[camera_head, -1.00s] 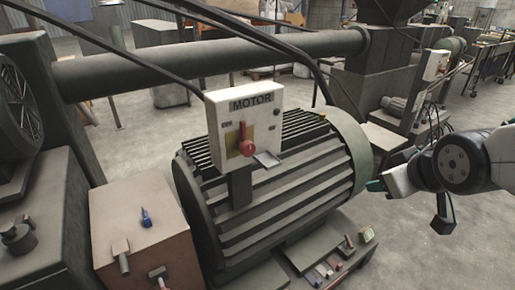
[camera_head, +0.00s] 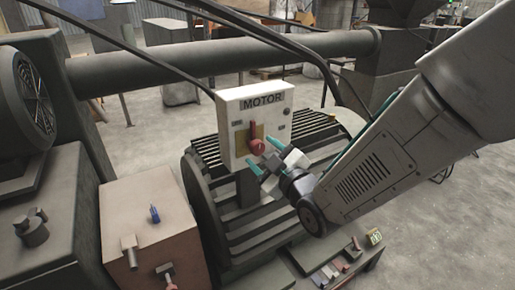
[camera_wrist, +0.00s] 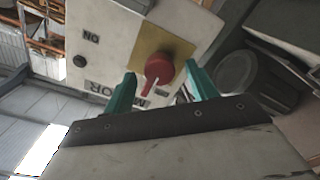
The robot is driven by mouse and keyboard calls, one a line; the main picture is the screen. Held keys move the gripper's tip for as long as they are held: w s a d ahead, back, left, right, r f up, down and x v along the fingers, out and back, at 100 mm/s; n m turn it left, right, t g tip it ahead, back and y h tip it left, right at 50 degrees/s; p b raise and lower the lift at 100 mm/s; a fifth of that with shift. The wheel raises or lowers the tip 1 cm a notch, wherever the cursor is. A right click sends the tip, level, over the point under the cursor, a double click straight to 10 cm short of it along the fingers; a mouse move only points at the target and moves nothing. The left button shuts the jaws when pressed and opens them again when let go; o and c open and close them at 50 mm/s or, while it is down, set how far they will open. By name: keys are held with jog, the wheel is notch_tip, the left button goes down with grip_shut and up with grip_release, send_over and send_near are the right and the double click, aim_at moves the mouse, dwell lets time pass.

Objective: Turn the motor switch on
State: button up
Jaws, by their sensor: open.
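The motor switch is a red rotary knob (camera_head: 256,147) on a yellow plate, on the front of a pale box marked MOTOR (camera_head: 232,107). Its red handle points up toward the MOTOR lettering. The wrist view shows the box upside down, with the knob (camera_wrist: 158,68) in front of me and an ON label (camera_wrist: 91,38) off to its left. My gripper (camera_head: 264,154) is open, its teal fingertips close to the knob. In the wrist view my gripper (camera_wrist: 160,74) has one finger on each side of the knob; I cannot tell whether they touch it.
The box stands at the ribbed grey motor (camera_head: 265,232). A brown box (camera_head: 150,225) with small levers is at lower left. A thick pipe (camera_head: 210,67) and dark cables run behind and above the switch box. Open floor (camera_head: 455,225) lies to the right.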

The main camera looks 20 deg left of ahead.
aim_at(260, 150)
jog(key=shift+x, duration=1.5)
jog(key=c, duration=1)
